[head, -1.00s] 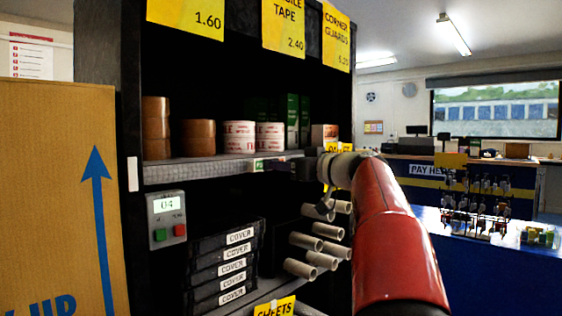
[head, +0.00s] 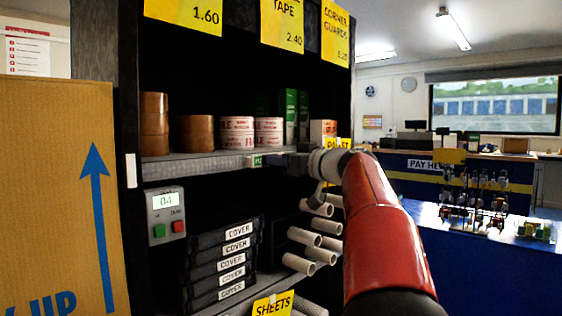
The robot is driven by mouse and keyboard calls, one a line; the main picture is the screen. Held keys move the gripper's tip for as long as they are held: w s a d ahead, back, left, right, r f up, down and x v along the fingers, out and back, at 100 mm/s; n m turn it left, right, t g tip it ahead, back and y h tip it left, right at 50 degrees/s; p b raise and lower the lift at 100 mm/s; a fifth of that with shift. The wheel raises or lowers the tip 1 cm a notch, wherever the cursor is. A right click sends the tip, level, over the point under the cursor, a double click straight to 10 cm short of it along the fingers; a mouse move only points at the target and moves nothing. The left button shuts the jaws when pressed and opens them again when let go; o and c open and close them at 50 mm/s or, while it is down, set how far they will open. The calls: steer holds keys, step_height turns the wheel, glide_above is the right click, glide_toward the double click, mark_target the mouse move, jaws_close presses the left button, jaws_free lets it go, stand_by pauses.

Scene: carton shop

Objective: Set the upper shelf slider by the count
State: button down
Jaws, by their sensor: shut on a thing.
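My gripper (head: 272,160) reaches in from the right at the rail and is shut on the slider. A grey counter box (head: 166,215) on the left post shows 04, with a green button on the left and a red one on the right.
Brown tape rolls (head: 154,122), red-and-white rolls (head: 236,132) and green boxes (head: 290,108) stand on the upper shelf. Below are stacked black COVER trays (head: 222,262) and several pale tubes (head: 306,238). A large carton (head: 55,190) stands at left; a blue counter (head: 480,262) is at right.

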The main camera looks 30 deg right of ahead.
steer(key=a+b, duration=0.1)
steer(key=s+a+b, duration=0.1)
steer(key=a+b, duration=0.1)
steer(key=shift+f, duration=0.1)
steer(key=c, duration=1.3)
jaws_free()
steer(key=b, duration=0.2)
glide_toward(260, 160)
steer(key=shift+v, duration=0.95)
